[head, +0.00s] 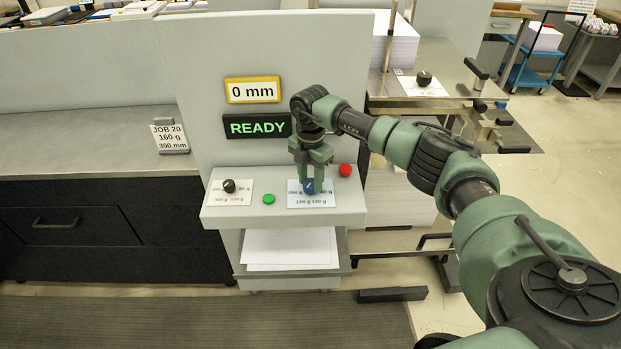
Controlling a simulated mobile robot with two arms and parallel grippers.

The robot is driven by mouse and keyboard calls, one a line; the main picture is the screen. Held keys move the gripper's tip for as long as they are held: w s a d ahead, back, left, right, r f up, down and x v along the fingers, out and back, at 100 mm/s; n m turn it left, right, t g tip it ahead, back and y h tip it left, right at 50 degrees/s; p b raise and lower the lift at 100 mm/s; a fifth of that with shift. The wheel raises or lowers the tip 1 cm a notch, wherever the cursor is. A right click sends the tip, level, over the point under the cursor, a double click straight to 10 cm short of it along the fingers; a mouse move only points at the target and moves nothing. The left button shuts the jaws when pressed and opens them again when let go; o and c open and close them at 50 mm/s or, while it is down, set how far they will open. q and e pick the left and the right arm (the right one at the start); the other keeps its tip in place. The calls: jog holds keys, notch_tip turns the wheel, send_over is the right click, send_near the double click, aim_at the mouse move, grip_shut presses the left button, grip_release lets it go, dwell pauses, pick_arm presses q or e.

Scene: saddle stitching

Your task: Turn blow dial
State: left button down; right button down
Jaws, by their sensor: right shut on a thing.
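A blue dial (308,187) sits on a white label plate (312,202) on the machine's control shelf. The plate has gram markings partly hidden by my gripper. My right gripper (311,183) reaches down from above and is shut on the blue dial. A black dial (229,186) stands on another marked plate at the left of the shelf. A sign (170,137) reads JOB 20, 160 g, 300 mm. My left gripper is not in view.
A green button (268,199) lies between the two dials, and a red button (345,170) is close right of my gripper. Displays above read 0 mm (253,90) and READY (257,126). A further dark knob (424,79) stands on the right-hand table.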

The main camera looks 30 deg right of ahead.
aim_at(311, 183)
jog(key=shift+w+d+r+m, duration=0.1)
jog(key=shift+r+m, duration=0.05)
jog(key=shift+m, duration=0.15)
jog(key=c, duration=0.9)
grip_release()
notch_tip(311, 183, up, 7)
jog(key=shift+f+b, duration=0.15)
jog(key=shift+b, duration=1.05)
jog(key=shift+r, duration=0.5)
